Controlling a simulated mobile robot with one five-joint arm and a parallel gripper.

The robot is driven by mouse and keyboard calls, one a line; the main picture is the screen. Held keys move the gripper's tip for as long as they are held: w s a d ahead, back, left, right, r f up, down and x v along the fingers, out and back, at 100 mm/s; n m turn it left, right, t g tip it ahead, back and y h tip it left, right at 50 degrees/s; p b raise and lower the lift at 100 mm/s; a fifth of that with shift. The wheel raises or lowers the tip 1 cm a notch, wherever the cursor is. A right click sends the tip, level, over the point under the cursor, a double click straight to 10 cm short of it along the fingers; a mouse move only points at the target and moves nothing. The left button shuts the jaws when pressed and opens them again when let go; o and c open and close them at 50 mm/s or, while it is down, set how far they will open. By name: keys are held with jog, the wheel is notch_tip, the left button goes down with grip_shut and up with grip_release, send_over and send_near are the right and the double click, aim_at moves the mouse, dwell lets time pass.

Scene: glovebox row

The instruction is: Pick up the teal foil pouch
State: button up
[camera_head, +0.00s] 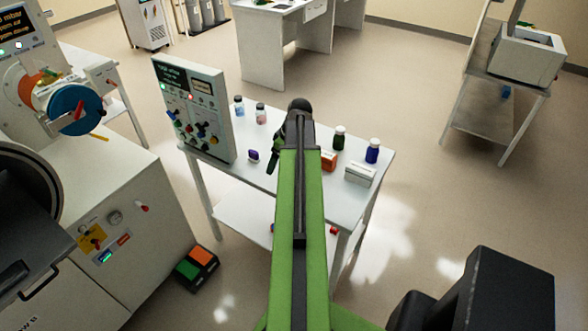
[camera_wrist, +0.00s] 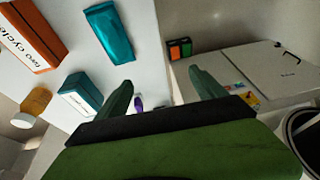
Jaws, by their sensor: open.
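The teal foil pouch (camera_wrist: 110,33) lies on the white table top (camera_wrist: 147,60) in the wrist view, at the upper left. It is ahead of my gripper (camera_wrist: 162,76) and to the left of the space between the fingers. My gripper's two green fingers are spread apart, with nothing held between them. In the head view my arm reaches over the small white table (camera_head: 225,172), and my gripper (camera_head: 273,160) is mostly hidden behind it. I cannot make out the pouch in the head view.
Near the pouch are an orange box (camera_wrist: 30,30), a teal-and-white box (camera_wrist: 82,92) and an amber bottle (camera_wrist: 34,102). The head view shows a control panel (camera_head: 196,110), a purple item (camera_head: 253,155), a white box (camera_head: 360,173) and a blue bottle (camera_head: 372,151) on the table.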

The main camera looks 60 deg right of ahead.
jog(key=s+d+r+t+p, duration=0.1)
jog(key=s+d+r, duration=0.2)
jog(key=s+d, duration=0.55)
jog(key=shift+h, duration=0.4)
jog(key=b+x, duration=0.3)
jog(key=x, duration=0.1)
jog(key=b+x, duration=0.8)
jog(key=shift+s+a+f, duration=0.15)
jog(key=shift+s+f, duration=0.05)
jog(key=shift+s, duration=0.2)
jog(key=shift+w, duration=0.1)
jog(key=b+x, duration=0.4)
jog(key=shift+s+f+b, duration=0.25)
jog(key=shift+f+b, duration=0.05)
jog(key=shift+f, duration=0.05)
jog(key=shift+w+f+b, duration=0.2)
jog(key=shift+f+b, duration=0.1)
jog(key=shift+r, duration=0.15)
jog(key=shift+c, duration=0.3)
jog(key=c, duration=1.5)
